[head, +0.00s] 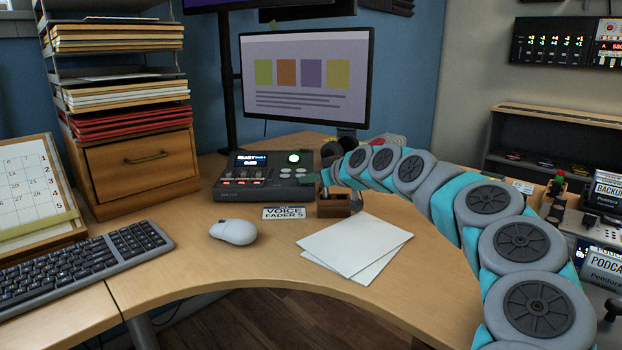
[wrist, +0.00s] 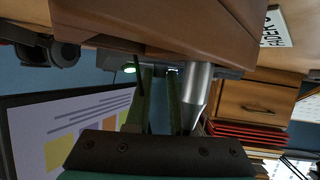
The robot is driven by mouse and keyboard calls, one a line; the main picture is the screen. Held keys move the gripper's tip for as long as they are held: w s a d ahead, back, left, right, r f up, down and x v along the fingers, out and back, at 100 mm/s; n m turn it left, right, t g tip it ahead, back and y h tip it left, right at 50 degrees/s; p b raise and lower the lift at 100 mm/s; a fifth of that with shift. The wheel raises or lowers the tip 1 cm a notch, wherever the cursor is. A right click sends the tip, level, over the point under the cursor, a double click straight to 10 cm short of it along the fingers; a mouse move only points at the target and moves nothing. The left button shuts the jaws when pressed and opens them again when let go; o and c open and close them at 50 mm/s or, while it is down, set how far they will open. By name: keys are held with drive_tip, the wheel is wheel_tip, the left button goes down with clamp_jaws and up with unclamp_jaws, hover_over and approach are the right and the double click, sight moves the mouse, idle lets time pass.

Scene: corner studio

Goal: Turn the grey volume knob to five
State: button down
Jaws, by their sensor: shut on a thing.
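The dark control console (head: 228,190) stands on the desk below the monitor. It has a small lit display, a row of faders and a round green light. My gripper (head: 307,180) reaches in from the right, with its green fingertips at the console's right end. In the wrist view the two fingers (wrist: 160,76) are close together, their tips at the console (wrist: 225,72). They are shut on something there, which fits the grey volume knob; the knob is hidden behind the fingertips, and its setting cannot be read.
A brown wooden holder (head: 340,206) stands just in front of the fingers and looms large in the wrist view (wrist: 165,22). A silver cylinder (wrist: 197,92) is close beside one finger. A label card (head: 284,213), mouse (head: 233,232) and white papers (head: 356,246) lie nearer.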

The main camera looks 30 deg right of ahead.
drive_tip(key=shift+a+f+m+h+b, duration=0.1)
drive_tip(key=shift+f+m+h+b, duration=0.25)
drive_tip(key=shift+b, duration=0.2)
drive_tip(key=shift+r+h+b, duration=0.1)
drive_tip(key=shift+h+b, duration=0.15)
drive_tip(key=shift+b, duration=0.05)
drive_tip(key=shift+a+m+h+b, duration=0.1)
drive_tip(key=shift+m+h+b, duration=0.3)
drive_tip(key=shift+m+b, duration=0.2)
drive_tip(key=shift+a+m+g+h+b, duration=0.15)
drive_tip(key=shift+a+m+h+b, duration=0.05)
drive_tip(key=shift+m+h+b, duration=0.85)
drive_tip(key=shift+a+m+g+h+b, duration=0.15)
drive_tip(key=shift+m+h+b, duration=0.6)
drive_tip(key=shift+h, duration=0.4)
drive_tip(key=shift+w+a+r+m+g+h+b, duration=0.15)
drive_tip(key=shift+m+g+h+b, duration=0.1)
drive_tip(key=shift+m+h+b, duration=0.3)
drive_tip(key=shift+a+f+m+g+h+b, duration=0.1)
drive_tip(key=shift+m+g+h+b, duration=0.1)
drive_tip(key=shift+m+h+b, duration=0.35)
drive_tip(key=shift+w+a+r+m+g+h+b, duration=0.15)
drive_tip(key=shift+m+g+h+b, duration=0.15)
drive_tip(key=shift+m+h, duration=0.45)
drive_tip(key=shift+s, duration=0.1)
drive_tip(key=c, duration=0.8)
unclamp_jaws()
drive_tip(key=shift+h, duration=0.25)
